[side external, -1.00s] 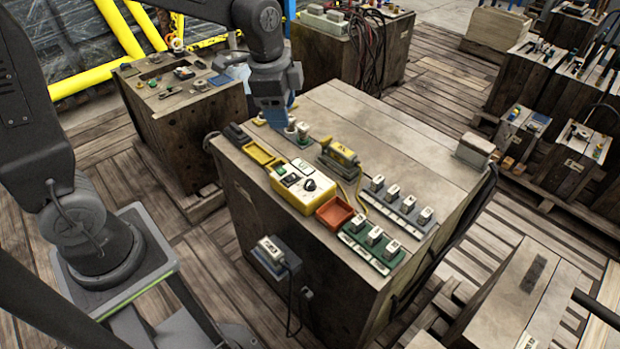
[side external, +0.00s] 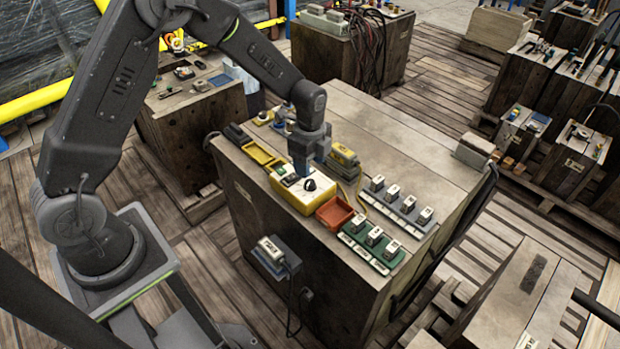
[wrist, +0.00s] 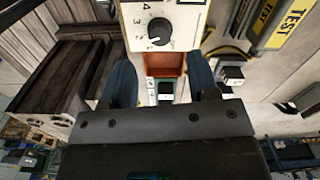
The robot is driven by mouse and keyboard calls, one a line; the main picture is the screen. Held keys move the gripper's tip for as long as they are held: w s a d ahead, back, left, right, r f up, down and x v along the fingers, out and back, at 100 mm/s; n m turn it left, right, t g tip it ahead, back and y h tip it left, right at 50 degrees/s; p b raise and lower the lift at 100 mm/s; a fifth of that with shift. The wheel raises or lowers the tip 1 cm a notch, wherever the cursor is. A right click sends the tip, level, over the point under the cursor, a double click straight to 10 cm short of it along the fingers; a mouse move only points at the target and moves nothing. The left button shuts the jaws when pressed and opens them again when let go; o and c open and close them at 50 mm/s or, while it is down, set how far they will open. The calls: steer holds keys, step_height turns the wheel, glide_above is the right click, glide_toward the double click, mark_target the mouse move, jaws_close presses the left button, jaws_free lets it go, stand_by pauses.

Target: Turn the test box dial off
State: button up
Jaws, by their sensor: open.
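The test box (side external: 290,198) is a yellow case with a pale top face, standing near the front edge of the wooden crate top. Its black dial (side external: 309,185) shows at the right of that face. In the wrist view the dial (wrist: 159,30) is a dark round knob with a pale pointer, and numbers such as 3 and 4 are printed beside it. My gripper (side external: 301,168) is over the back part of the box, close to the dial. In the wrist view my gripper (wrist: 163,85) has its two blue fingers apart with nothing between them; the dial appears beyond the fingertips.
An orange tray (side external: 335,212) sits right of the box, and an empty yellow tray (side external: 258,152) left of it. A yellow-labelled tester (side external: 343,157) stands behind. Racks of small blocks (side external: 372,245) lie at the right.

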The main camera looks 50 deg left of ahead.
mark_target(310, 182)
step_height(310, 182, down, 6)
steer(key=shift+r, duration=0.1)
steer(key=shift+c, duration=0.2)
steer(key=c, duration=0.9)
